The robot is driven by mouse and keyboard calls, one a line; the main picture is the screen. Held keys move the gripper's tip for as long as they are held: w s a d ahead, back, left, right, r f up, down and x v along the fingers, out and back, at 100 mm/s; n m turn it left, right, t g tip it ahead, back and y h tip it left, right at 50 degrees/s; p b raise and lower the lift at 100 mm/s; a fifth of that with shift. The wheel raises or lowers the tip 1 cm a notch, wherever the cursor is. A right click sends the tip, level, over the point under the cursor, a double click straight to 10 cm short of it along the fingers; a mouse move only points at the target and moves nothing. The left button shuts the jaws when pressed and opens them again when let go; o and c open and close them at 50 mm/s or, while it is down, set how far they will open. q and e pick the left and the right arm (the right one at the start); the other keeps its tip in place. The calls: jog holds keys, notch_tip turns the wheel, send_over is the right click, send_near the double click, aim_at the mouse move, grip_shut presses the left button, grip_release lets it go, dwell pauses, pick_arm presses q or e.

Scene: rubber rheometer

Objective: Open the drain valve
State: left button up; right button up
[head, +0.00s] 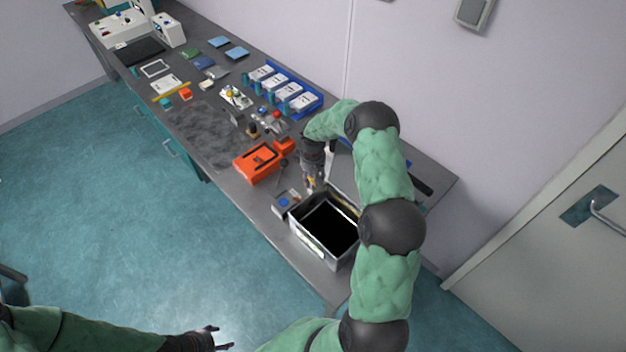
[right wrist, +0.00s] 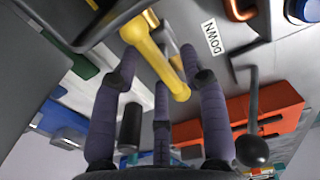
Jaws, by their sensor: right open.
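A yellow bar-shaped handle (right wrist: 152,58), which looks like the drain valve's lever, runs diagonally across the right wrist view. My right gripper (right wrist: 163,72) is open, with its dark fingers spread around the handle; whether they touch it I cannot tell. In the head view my right gripper (head: 314,182) points down at the back left corner of a grey open tank (head: 293,222) with a black inside. A small bit of yellow shows at its fingertips there. My left gripper (head: 215,341) is low in the head view, away from the bench, its fingers apart and empty.
A lever with a black ball knob (right wrist: 252,150) and a DOWN label (right wrist: 214,38) are close to the fingers. An orange case (head: 257,163) and a small box with a blue button (head: 284,202) stand left of the tank. Small items fill the bench further back.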

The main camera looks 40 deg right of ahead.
notch_tip(320, 180, up, 11)
dwell(0.4)
jog(key=shift+r, duration=0.1)
dwell(0.3)
